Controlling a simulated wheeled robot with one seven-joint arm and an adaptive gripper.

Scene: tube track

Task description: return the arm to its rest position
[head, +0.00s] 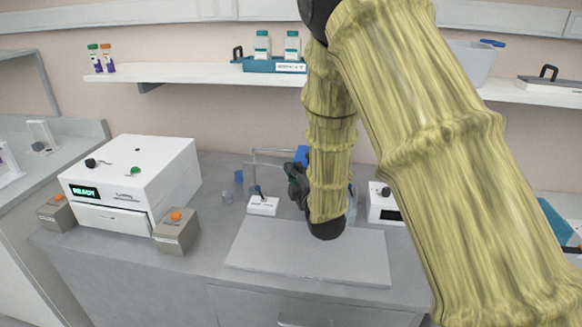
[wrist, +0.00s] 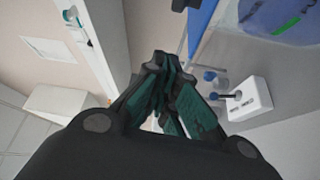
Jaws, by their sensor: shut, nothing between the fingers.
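My arm, in a yellow sleeve, hangs over the bench on the right half of the head view. My gripper (head: 298,180) is at the far side of the arm, above the back of the bench and partly hidden by it. In the wrist view my gripper (wrist: 160,65) is shut, its dark fingers with green pads brought together and nothing seen between them.
A white machine (head: 133,182) reading READY stands on the left of the bench. A small white switch box (head: 263,206) sits near the gripper, beside a pale mat (head: 300,258). A shelf (head: 190,73) with a blue bottle tray (head: 274,66) runs behind.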

